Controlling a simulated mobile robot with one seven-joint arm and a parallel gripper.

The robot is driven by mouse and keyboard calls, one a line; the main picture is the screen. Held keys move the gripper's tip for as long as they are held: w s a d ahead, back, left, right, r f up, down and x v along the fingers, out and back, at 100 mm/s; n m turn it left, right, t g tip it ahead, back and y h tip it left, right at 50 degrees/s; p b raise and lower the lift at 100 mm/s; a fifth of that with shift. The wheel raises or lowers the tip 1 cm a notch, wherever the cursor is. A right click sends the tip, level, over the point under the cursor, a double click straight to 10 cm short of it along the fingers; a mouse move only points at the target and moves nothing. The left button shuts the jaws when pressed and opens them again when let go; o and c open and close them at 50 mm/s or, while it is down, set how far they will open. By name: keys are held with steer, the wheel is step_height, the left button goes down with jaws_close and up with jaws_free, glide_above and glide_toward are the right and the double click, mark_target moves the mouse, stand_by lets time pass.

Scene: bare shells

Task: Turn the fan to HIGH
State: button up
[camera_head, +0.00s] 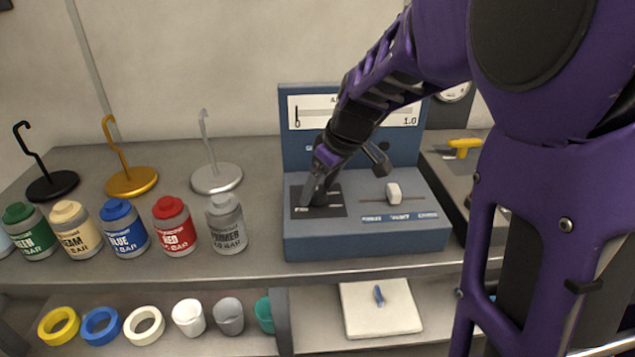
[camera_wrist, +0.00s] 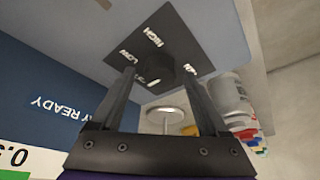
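The fan control is a black square plate (camera_head: 333,211) on the left of the blue console's flat top. In the wrist view the plate (camera_wrist: 187,47) carries white labels, with HIGH and LOW readable and others partly hidden. A round black knob (camera_wrist: 158,72) sits on the plate; its pointer direction is not clear. My gripper (camera_head: 317,190) is low over the plate and hides most of the knob in the head view. In the wrist view my gripper (camera_wrist: 160,82) is open, one finger on each side of the knob; I cannot tell whether either touches it.
The console (camera_head: 365,243) also has a white slider (camera_head: 393,193) right of the plate and an upright gauge panel (camera_head: 300,150) behind. Labelled bottles, including a grey primer bottle (camera_head: 226,225), stand to its left. Hook stands (camera_head: 216,180) are behind them.

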jaws_close()
